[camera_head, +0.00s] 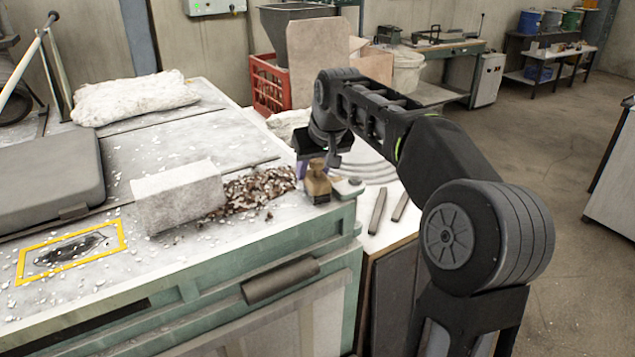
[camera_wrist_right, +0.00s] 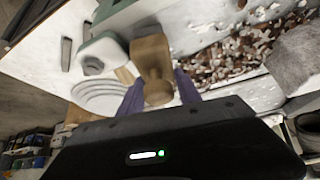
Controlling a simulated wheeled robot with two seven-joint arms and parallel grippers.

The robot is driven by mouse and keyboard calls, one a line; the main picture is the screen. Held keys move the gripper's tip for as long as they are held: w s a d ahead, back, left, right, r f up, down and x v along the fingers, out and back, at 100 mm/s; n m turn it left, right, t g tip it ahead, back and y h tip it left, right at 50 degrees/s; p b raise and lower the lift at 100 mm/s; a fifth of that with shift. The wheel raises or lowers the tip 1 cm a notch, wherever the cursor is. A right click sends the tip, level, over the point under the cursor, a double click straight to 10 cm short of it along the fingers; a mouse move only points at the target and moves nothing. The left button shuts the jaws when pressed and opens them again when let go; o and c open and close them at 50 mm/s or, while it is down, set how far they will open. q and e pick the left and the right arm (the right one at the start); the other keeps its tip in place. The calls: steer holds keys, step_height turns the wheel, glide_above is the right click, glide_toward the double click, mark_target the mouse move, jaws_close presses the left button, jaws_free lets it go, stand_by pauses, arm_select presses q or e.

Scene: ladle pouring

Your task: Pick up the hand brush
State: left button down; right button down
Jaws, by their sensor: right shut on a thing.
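The hand brush (camera_head: 318,183) is a tan wooden piece at the right front corner of the work surface, beside the pile of brown and white chips. My right gripper (camera_head: 309,171) comes down on it from above and behind. In the right wrist view, the hand brush (camera_wrist_right: 151,58) sits between the two purple fingers of my right gripper (camera_wrist_right: 158,84), which is shut on it. The bristles are hidden, and I cannot tell whether it touches the surface. My left gripper is not in view.
The chip pile (camera_head: 258,188) and a pale grey block (camera_head: 178,197) lie left of the brush. A small grey-green object (camera_head: 348,188) is close on its right. Two dark bars (camera_head: 388,209) lie farther right. A red crate (camera_head: 270,86) stands behind.

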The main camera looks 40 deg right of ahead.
steer(key=shift+r, duration=0.1)
step_height(320, 180, up, 10)
steer(key=shift+p, duration=0.35)
stand_by(0.7)
steer(key=c, duration=1.5)
jaws_free()
steer(key=c, duration=0.5)
steer(key=shift+f, duration=0.2)
